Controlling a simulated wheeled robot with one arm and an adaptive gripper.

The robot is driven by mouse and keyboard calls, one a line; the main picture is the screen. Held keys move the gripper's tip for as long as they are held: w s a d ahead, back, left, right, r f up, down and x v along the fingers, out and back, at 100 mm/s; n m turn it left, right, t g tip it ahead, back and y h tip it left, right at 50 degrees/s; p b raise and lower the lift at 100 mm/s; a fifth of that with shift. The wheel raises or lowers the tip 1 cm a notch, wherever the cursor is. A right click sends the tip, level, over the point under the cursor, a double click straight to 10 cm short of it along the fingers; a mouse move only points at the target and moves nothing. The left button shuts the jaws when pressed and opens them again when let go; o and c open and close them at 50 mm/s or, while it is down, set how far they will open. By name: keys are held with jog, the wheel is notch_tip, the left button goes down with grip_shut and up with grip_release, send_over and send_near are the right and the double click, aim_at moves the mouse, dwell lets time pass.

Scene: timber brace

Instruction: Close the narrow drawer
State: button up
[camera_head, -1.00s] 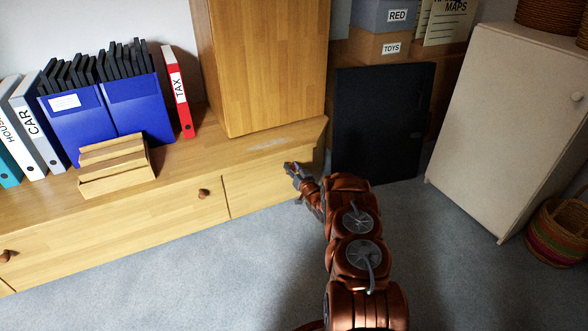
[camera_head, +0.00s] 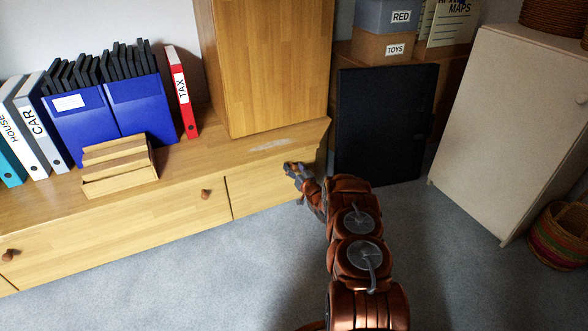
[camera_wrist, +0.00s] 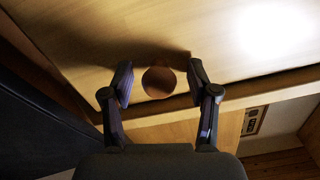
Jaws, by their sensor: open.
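The narrow drawer (camera_head: 256,190) is the short front at the right end of the low wooden cabinet. In the head view its front looks nearly level with the wide drawer beside it; I cannot tell any small gap. My gripper (camera_head: 291,167) is at the right part of this front. In the wrist view my gripper (camera_wrist: 160,82) is open, with one finger on either side of the round wooden knob (camera_wrist: 158,82). The fingers look apart from the knob. In the head view the knob is mostly hidden by my gripper.
A wide drawer (camera_head: 120,231) is left of the narrow one. A tall wooden cupboard (camera_head: 265,65) stands on top. A black folder (camera_head: 380,125) leans at the right, near my arm. A cream cabinet (camera_head: 505,130) stands further right. The grey carpet (camera_head: 200,285) in front is clear.

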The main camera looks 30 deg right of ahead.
jog(key=s, duration=1.2)
jog(key=shift+a, duration=0.45)
jog(key=shift+w, duration=0.1)
jog(key=w+a+r+n+g+p, duration=0.1)
jog(key=a+r+g+p, duration=0.2)
jog(key=r+p, duration=0.55)
jog(key=w+a+r+n+g+p, duration=0.15)
jog(key=r+p, duration=0.25)
jog(key=r, duration=0.9)
jog(key=s+a+r+g+p, duration=0.2)
jog(key=s+a+r+p, duration=0.25)
jog(key=r, duration=0.45)
jog(key=s+a+r+g+p, duration=0.3)
jog(key=a+r+p, duration=0.15)
jog(key=r, duration=0.35)
jog(key=s+a+r+g+p, duration=0.3)
jog(key=s+a+r+p, duration=0.3)
jog(key=s+r, duration=0.5)
jog(key=s+a+r+n+g+y+p, duration=0.1)
jog(key=s+a+r+g+p, duration=0.3)
jog(key=s+a+r+p, duration=0.3)
jog(key=s+a+r+g+p, duration=0.3)
jog(key=s+a+r+p, duration=0.3)
jog(key=s+r, duration=1.1)
jog(key=s+p, duration=0.4)
jog(key=s, duration=0.6)
jog(key=shift+s+a+y, duration=0.25)
jog(key=shift+y, duration=0.05)
